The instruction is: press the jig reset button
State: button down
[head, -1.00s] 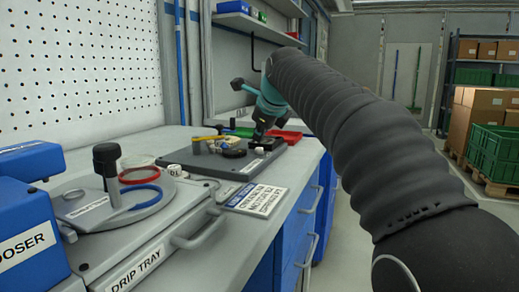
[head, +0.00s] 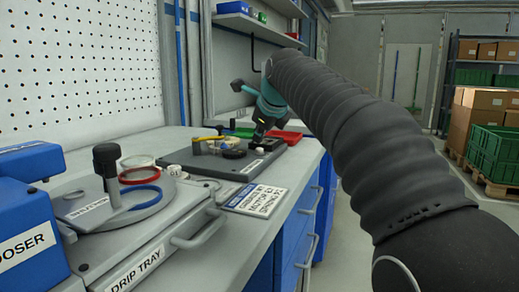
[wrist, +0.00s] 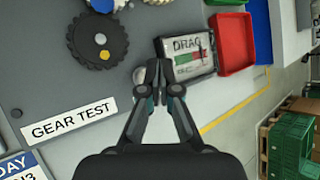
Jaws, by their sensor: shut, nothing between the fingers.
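The grey jig plate (head: 205,186) lies on the bench in the head view. In the head view my gripper (head: 256,141) is low over the plate's far right part. I cannot tell whether it touches. I cannot clearly pick out the reset button; part of the plate is hidden behind the fingers.
A red tray (wrist: 232,45) sits beyond the gauge. At the near left of the bench are a drip tray (head: 150,262), an upright black-topped post (head: 107,160) and a blue doser (head: 27,240).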

aim_at(260, 149)
jog(key=shift+f, duration=0.4)
jog(key=shift+f+b, duration=0.45)
jog(key=shift+f, duration=0.1)
dwell(1.0)
jog(key=shift+r, duration=0.1)
jog(key=shift+r+p, duration=0.9)
jog(key=shift+p, duration=0.2)
notch_tip(260, 149, up, 5)
jog(key=p, duration=0.5)
